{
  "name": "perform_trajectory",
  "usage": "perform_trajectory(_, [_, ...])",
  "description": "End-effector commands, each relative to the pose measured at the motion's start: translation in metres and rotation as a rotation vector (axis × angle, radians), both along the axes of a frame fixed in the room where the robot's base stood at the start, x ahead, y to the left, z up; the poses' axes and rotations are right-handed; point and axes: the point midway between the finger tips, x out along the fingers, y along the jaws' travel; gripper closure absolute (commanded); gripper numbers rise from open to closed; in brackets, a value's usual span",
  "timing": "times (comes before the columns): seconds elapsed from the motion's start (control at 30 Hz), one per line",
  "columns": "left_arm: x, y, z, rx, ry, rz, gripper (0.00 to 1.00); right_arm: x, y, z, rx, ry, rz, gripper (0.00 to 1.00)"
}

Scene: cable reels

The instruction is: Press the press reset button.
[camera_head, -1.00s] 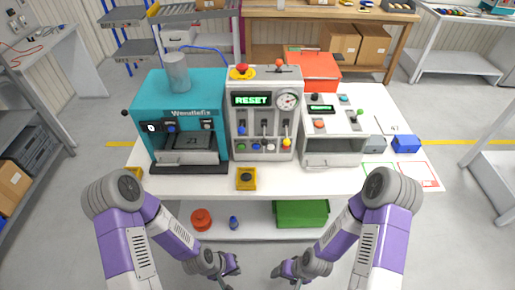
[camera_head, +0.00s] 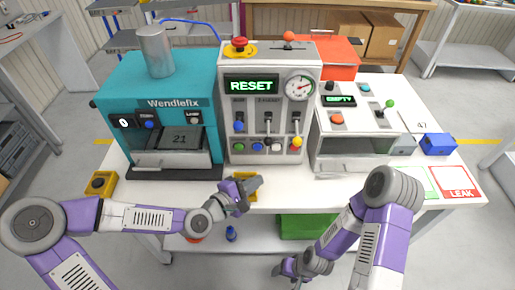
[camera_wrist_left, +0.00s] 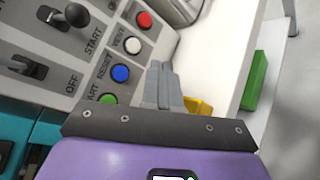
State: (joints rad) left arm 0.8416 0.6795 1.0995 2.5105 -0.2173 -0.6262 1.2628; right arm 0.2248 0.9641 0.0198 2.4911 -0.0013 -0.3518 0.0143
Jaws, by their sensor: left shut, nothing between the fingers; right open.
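The grey control panel (camera_head: 268,104) stands between the teal press (camera_head: 160,110) and a white machine. Its display (camera_head: 251,86) reads RESET in green. Along its lower front is a row of buttons; the blue button (camera_head: 257,147) is labelled RESET in the left wrist view (camera_wrist_left: 121,73). My left gripper (camera_head: 256,184) is shut and empty. It is in front of and below the button row, over the table's front part, apart from the blue button. Its closed fingers (camera_wrist_left: 160,84) point towards the panel. My right gripper (camera_head: 286,274) is open and low, below the table.
A yellow-based button box (camera_head: 244,177) is partly hidden behind my left gripper. Another yellow box (camera_head: 100,184) sits at the table's left corner. The white machine (camera_head: 350,135) stands to the right.

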Motion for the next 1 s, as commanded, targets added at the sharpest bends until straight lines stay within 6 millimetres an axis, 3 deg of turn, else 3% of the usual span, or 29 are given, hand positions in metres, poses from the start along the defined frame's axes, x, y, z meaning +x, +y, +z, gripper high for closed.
perform_trajectory(0.27, [0.009, 0.000, -0.001, 0.001, 0.000, 0.001, 1.00, 0.000, 0.000, -0.002, 0.000, 0.000, 0.000, 0.32])
perform_trajectory(0.7, [0.067, 0.000, -0.001, 0.000, 0.001, 0.000, 1.00, 0.000, 0.000, -0.014, 0.000, 0.000, 0.000, 0.32])
perform_trajectory(1.0, [0.087, 0.000, -0.001, 0.002, 0.002, -0.002, 1.00, 0.000, 0.000, -0.013, 0.000, 0.000, 0.000, 0.32])
